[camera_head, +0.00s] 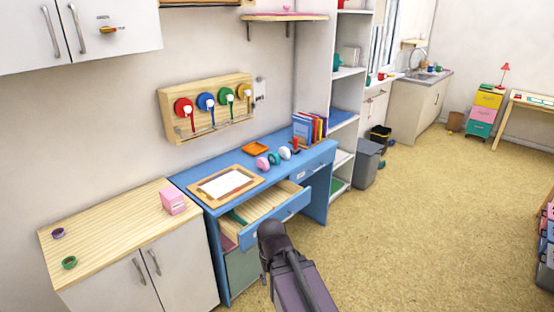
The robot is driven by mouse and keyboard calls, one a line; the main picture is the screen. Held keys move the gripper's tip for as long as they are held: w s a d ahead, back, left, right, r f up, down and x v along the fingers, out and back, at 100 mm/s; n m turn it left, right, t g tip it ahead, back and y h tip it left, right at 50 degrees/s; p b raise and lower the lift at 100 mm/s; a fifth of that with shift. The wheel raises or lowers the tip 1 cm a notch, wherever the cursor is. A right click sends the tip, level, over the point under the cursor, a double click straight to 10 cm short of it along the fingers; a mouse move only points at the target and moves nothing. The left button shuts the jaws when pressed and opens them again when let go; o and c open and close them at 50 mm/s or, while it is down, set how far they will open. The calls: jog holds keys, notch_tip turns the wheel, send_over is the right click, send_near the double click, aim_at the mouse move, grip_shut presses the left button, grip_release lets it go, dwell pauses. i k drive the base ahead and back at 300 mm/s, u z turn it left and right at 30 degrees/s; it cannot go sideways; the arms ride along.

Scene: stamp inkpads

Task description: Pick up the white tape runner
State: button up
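A small white rounded item (285,153), which looks like the white tape runner, stands on the blue desk (326,153) near its back right. A teal-and-white one (274,159) and a pink one (262,163) stand in a row to its left. My dark arm rises from the bottom of the picture, in front of the desk's open drawer. I can make out no gripper fingers, and nothing of mine touches the white item.
The drawer (292,208) sticks out toward me. A paper in a wooden frame (202,189), an orange tray (255,148), a small red-handled item (295,144) and upright books (303,130) are on the desk. Colored reels (206,101) hang above.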

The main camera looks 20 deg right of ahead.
aim_at(284, 154)
jog(key=u, duration=0.25)
jog(key=i, duration=1.15)
jog(key=z, duration=0.45)
jog(key=i, duration=1.15)
jog(key=z, duration=0.6)
